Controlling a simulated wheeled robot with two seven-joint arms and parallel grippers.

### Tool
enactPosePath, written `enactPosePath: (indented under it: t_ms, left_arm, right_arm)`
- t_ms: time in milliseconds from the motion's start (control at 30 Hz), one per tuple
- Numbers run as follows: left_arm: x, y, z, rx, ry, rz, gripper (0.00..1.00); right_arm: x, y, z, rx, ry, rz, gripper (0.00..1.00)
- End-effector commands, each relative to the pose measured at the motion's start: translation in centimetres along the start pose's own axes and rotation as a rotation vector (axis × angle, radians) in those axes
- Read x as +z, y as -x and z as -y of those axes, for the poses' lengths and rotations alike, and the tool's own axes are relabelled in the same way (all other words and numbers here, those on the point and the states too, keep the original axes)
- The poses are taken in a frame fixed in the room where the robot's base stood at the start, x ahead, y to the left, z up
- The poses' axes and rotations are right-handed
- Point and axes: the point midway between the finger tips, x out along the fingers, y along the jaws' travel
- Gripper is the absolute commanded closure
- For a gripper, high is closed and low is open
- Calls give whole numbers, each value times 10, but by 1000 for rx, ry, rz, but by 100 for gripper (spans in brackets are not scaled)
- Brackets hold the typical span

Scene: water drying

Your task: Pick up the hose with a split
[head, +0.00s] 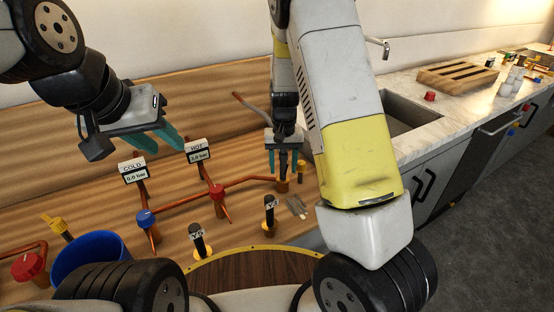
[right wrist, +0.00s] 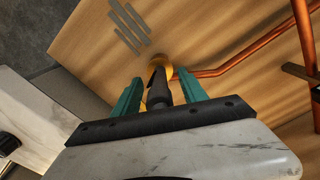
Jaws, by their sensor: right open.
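My right gripper (head: 284,168) points down at the back right of the wooden worktop, its teal fingers apart. A short black hose-like piece (right wrist: 159,92) stands between those fingers in the right wrist view, with a gap visible at its sides. An orange-yellow base (head: 282,186) shows below it in the head view. Two more black upright pieces with small white labels stand nearer me, one at left (head: 197,238) and one at right (head: 270,212). I cannot make out a split on any of them. My left gripper (head: 160,140) is open and empty above the worktop at left.
Copper pipes (head: 240,184) run along the worktop with a blue valve (head: 147,218), a red valve (head: 217,192) and the COLD (head: 132,170) and HOT (head: 198,150) gauges. A blue bucket (head: 85,250) stands at left.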

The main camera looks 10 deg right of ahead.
Motion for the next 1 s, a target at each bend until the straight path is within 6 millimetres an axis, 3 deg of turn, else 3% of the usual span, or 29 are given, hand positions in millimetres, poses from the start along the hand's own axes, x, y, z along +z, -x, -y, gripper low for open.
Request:
enactPosePath:
  t_ms: [200, 433, 467, 700, 1000]
  left_arm:
    - [0, 0, 0, 0, 0, 0, 64]
    - [0, 0, 0, 0, 0, 0, 64]
    - [0, 0, 0, 0, 0, 0, 64]
    - [0, 0, 0, 0, 0, 0, 64]
    - [0, 0, 0, 0, 0, 0, 64]
  right_arm:
    - [1, -25, 0, 0, 0, 0, 50]
    - [1, -27, 0, -1, 0, 0, 50]
    - [1, -27, 0, -1, 0, 0, 52]
    - [1, -27, 0, -1, 0, 0, 99]
    - [0, -22, 0, -2, 1, -2, 100]
